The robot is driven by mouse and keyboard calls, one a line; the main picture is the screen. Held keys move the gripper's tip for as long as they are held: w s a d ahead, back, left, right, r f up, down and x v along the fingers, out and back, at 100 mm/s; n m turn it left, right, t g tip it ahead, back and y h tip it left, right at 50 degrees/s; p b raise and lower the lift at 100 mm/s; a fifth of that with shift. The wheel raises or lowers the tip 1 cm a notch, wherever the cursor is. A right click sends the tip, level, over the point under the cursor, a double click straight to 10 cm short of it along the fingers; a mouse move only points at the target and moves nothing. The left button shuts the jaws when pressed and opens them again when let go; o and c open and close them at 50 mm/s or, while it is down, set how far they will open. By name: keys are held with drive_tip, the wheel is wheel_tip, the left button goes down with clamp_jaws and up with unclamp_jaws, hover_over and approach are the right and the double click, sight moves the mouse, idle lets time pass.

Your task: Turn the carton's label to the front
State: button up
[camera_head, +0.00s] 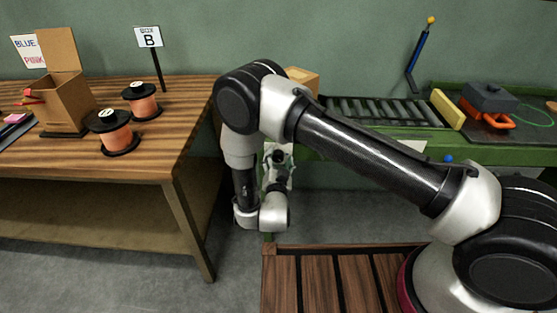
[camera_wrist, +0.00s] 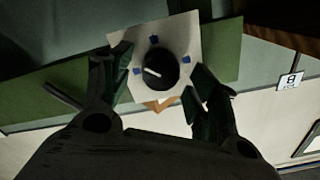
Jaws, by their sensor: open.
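A brown carton (camera_head: 303,78) stands at the left end of the green conveyor bench, mostly hidden behind my arm; I cannot see its label. A small tan piece (camera_wrist: 160,104) shows beyond my fingers in the wrist view, and I cannot tell whether it is the carton.
A wooden table (camera_head: 150,165) at left holds an open cardboard box (camera_head: 66,103), orange spools (camera_head: 112,132) and a sign B (camera_head: 149,37). Floor shows between table and bench.

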drive_tip(key=shift+w, duration=0.4)
drive_tip(key=c, duration=1)
drive_tip(key=shift+n, duration=0.3)
drive_tip(key=n, duration=0.3)
drive_tip(key=shift+n, duration=0.3)
drive_tip(key=shift+a+n, duration=0.15)
drive_tip(key=shift+n, duration=1.75)
